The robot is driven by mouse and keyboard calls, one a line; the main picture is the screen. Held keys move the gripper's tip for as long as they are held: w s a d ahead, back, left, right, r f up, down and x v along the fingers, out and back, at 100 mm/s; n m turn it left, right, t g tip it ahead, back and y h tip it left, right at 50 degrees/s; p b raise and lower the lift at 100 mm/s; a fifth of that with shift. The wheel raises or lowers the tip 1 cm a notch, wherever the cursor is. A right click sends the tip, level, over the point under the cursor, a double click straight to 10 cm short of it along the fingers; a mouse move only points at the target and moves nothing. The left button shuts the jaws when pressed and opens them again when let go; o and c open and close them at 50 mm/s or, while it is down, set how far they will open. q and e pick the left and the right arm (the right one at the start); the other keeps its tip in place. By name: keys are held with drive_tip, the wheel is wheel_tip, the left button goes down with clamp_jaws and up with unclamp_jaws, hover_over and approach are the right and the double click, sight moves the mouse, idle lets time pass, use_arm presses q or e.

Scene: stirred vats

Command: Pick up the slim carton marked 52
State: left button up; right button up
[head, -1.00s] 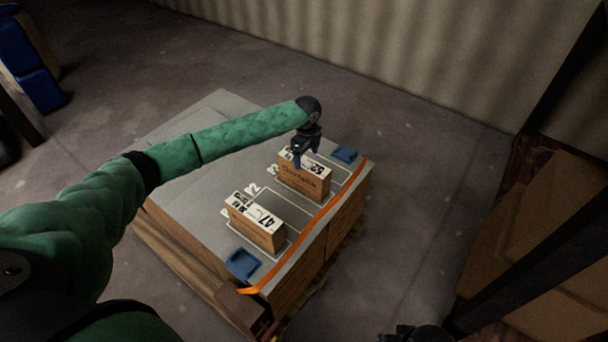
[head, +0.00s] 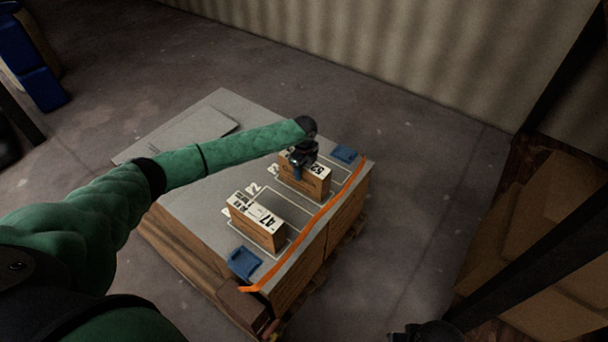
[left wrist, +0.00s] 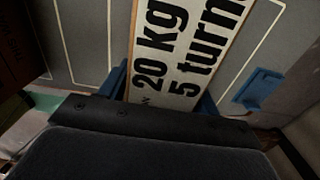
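The slim carton marked 52 (head: 318,185) stands upright near the far right edge of the pallet top, partly hidden by my left gripper. My left gripper (head: 297,175) is low over its left end, blue fingers pointing down. In the left wrist view the carton's white label (left wrist: 180,45) reads "20 kg" and "5 turn". The gripper's blue fingers (left wrist: 163,92) show on either side of the carton; whether they touch it is unclear. My right gripper (head: 425,332) is a dark shape at the bottom edge, its fingers unclear.
A similar carton marked 47 (head: 258,222) stands nearer on the same grey top (head: 190,180), in another white outline. Small blue trays sit at the far (head: 345,154) and near (head: 244,263) corners. An orange strip (head: 325,212) runs along the right edge.

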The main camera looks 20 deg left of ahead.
use_arm(q)
drive_tip(key=c, duration=1.1)
drive_tip(key=shift+c, duration=0.2)
drive_tip(key=shift+w+r, duration=0.1)
drive_tip(key=shift+r, duration=0.05)
